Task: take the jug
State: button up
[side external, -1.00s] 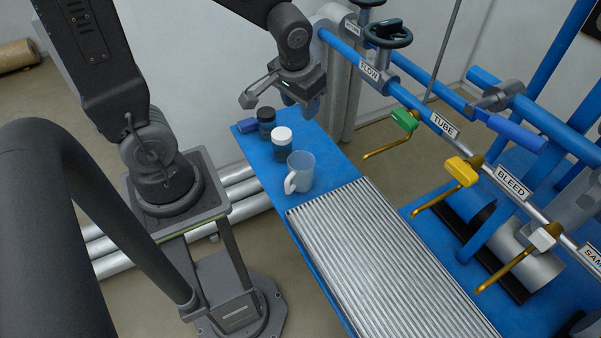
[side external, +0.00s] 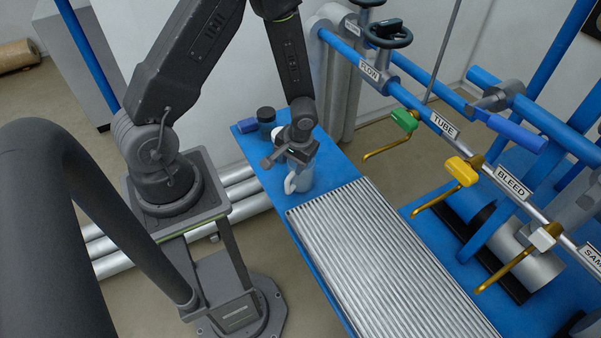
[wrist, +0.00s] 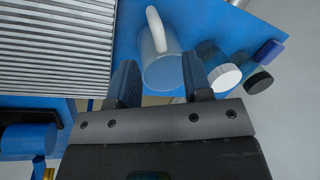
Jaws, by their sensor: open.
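The jug (side external: 301,182) is a translucent whitish vessel with a white handle. It stands on the blue bench beside the ribbed tray, its upper part hidden by my gripper in the side view. My gripper (side external: 294,160) is just above or at the jug's top. In the wrist view the jug (wrist: 162,66) lies ahead of and partly between the two fingers (wrist: 157,82), its handle pointing up in the picture. The fingers are apart. I cannot tell whether they touch the jug.
A dark jar with a white lid (wrist: 224,77) stands close to the right finger in the wrist view. A black-lidded jar (side external: 266,117) and a blue block (side external: 247,126) are behind it. The ribbed metal tray (side external: 390,270) lies in front. Pipes with coloured valve handles (side external: 404,120) run along the right.

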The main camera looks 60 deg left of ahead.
aim_at(289, 177)
jog(key=shift+s+a+f, duration=0.1)
jog(key=shift+a+f, duration=0.1)
jog(key=shift+f, duration=1.1)
jog(key=shift+s+a+f, duration=0.15)
jog(key=shift+f, duration=1.1)
jog(key=shift+s+a+f, duration=0.1)
jog(key=shift+a+f, duration=0.1)
jog(key=shift+f, duration=1.1)
grip_shut()
